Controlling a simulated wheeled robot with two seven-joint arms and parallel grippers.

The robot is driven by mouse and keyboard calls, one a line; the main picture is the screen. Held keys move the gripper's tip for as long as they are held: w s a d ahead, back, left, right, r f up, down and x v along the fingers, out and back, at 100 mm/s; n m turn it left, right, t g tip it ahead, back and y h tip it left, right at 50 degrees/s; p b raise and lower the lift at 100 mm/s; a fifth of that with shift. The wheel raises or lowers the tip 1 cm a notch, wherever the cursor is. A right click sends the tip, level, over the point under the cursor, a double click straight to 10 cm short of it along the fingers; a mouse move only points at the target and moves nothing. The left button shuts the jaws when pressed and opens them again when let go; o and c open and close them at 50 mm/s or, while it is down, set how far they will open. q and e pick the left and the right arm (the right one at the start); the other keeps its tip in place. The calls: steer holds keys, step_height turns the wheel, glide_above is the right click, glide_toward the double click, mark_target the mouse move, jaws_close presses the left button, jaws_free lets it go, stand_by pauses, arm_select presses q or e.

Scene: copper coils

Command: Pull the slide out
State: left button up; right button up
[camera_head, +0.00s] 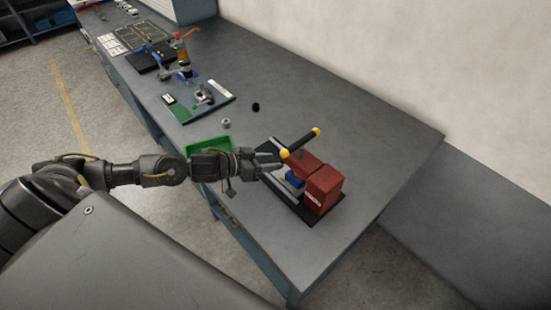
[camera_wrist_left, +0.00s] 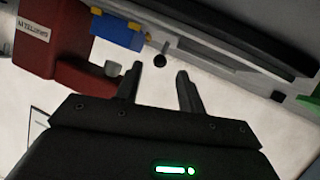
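A device with red blocks (camera_head: 323,188) stands on a black base (camera_head: 330,213) on the workbench. A small blue block (camera_head: 294,179) sits between its red parts, and a black bar with yellow ends (camera_head: 302,142) lies across the top. Which part is the slide is not clear. My left gripper (camera_head: 273,162) is beside the device, on its left. In the left wrist view the fingers (camera_wrist_left: 159,84) are apart and empty. A small dark knob (camera_wrist_left: 160,60) shows just beyond them, near the blue block (camera_wrist_left: 118,32) and the labelled red block (camera_wrist_left: 45,38). The right gripper is not in view.
A green bin (camera_head: 210,144) sits on the bench behind my left wrist. Two small round parts (camera_head: 226,123) (camera_head: 255,107) lie beyond it, then a green board (camera_head: 200,103) with fittings. The bench right of the device is clear.

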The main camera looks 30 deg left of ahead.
arm_select(q)
steer(key=shift+x, duration=1.25)
jaws_close()
